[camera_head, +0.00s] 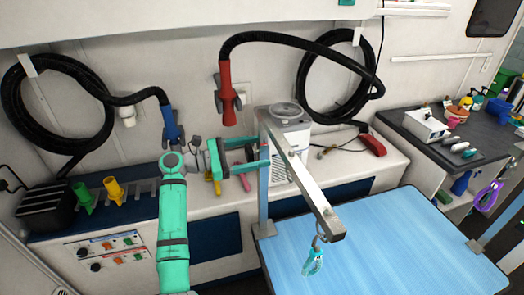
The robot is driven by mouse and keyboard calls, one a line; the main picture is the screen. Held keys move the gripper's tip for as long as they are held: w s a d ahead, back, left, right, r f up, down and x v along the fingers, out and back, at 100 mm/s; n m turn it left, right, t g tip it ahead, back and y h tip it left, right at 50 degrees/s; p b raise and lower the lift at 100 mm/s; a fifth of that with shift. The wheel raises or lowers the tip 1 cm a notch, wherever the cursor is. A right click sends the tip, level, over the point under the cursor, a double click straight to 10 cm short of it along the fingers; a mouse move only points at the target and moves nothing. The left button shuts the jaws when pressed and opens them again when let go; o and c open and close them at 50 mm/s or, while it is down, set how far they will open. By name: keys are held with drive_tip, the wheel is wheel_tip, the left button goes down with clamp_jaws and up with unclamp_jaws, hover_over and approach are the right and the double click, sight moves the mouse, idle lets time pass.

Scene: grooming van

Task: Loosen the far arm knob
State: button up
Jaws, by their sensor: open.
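The grooming arm is a blue-grey upright post (263,195) at the far left corner of the blue table (370,245), with a long silver bar (298,172) running from its top toward the near right. I cannot make out the far arm knob; the post's upper part is partly covered by my gripper. My gripper (258,155) is open, its green fingers pointing right at the upper post. The picture does not show clearly whether the fingers touch the post or are in front of it. A teal loop (314,261) hangs from the bar's near end.
Behind the post stands a white ventilated unit (291,135) on the counter. A red dryer nozzle (227,95) and a blue one (170,125) hang on the wall near my arm. Green (83,196) and yellow (114,190) nozzles stand at left. The tabletop is clear.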

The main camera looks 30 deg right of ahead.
drive_tip(key=shift+x, duration=1.1)
drive_tip(key=c, duration=1.1)
drive_tip(key=shift+o, duration=0.2)
drive_tip(key=shift+n, duration=0.3)
drive_tip(key=n, duration=0.2)
drive_tip(key=shift+w+n, duration=0.15)
drive_tip(key=shift+n, duration=0.15)
drive_tip(key=shift+w+n, duration=0.1)
drive_tip(key=shift+n, duration=2.1)
